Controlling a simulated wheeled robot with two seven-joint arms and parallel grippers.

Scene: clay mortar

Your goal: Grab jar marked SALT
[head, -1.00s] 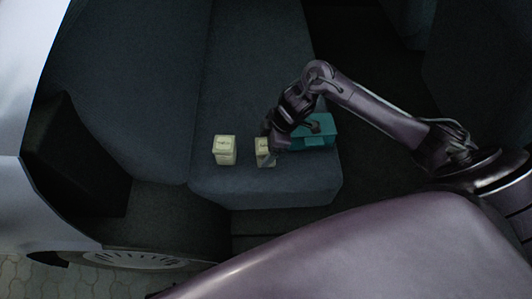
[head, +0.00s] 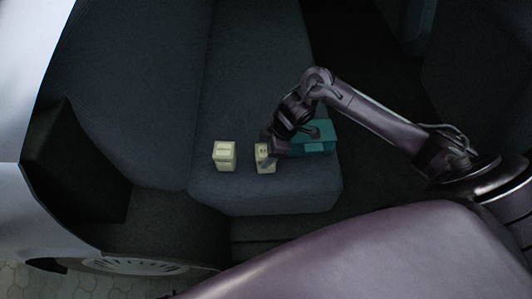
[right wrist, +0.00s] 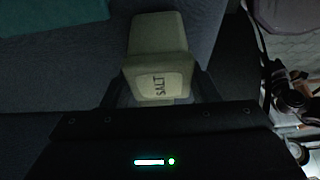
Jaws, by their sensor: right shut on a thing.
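The cream jar marked SALT (right wrist: 158,72) stands between the fingers of my right gripper in the right wrist view, its lettered lid facing the camera. In the head view this jar (head: 263,160) is on the dark seat, partly hidden by my right gripper (head: 269,150). My right gripper is shut on the jar. A second cream jar (head: 224,156) stands upright to the left; its lettering is too small to read. My left gripper is in neither view.
A teal box (head: 318,139) sits on the seat just right of my right gripper. The dark seat (head: 245,75) is clear behind the jars. Its front edge lies a little below them, with a dark gap to the right.

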